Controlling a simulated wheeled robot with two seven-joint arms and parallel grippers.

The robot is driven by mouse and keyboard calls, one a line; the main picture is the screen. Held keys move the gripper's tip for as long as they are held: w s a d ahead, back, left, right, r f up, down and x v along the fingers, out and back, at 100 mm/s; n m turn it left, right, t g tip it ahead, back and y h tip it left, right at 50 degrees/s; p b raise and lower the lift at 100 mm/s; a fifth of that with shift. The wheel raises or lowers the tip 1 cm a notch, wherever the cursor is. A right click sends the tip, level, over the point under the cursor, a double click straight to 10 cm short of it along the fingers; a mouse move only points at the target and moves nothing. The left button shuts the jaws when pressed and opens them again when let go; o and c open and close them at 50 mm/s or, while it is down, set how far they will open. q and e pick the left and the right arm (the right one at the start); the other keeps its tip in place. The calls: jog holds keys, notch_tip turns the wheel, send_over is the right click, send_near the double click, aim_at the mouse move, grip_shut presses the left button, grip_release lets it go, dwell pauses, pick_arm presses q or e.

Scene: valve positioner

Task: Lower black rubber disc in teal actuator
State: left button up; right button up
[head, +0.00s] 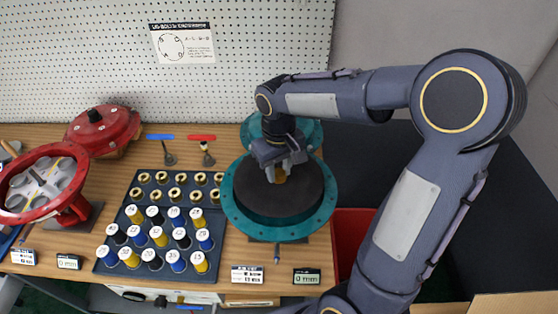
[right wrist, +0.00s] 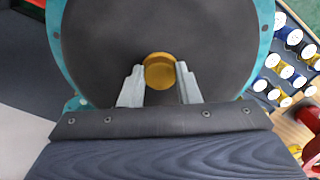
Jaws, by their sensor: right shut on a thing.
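The black rubber disc (head: 279,207) lies within the ring of the teal actuator (head: 238,213), with the teal flange showing all around it. Whether it is fully seated cannot be told. A brass knob (right wrist: 159,71) stands at the disc's middle. My right gripper (head: 283,172) is above the disc with its fingers on either side of the knob, shut on it. In the right wrist view the two fingers (right wrist: 160,84) flank the knob, and the disc (right wrist: 110,40) fills most of the picture. My left gripper is not in view.
A dark tray (head: 112,262) with brass bushings and several labelled spools stands left of the actuator. A red actuator (head: 70,205) and a red cover (head: 104,128) are farther left. A teal cover (head: 305,133) is behind my gripper. A red bin (head: 349,235) is at the right.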

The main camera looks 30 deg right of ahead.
aim_at(279, 183)
jog(key=shift+s+f+b, duration=0.1)
jog(key=shift+f+b, duration=0.25)
jog(key=shift+f, duration=0.1)
notch_tip(279, 183, down, 5)
jog(key=b, duration=0.4)
jog(key=shift+r, duration=0.3)
jog(key=shift+f+b, duration=0.75)
jog(key=shift+f, duration=0.45)
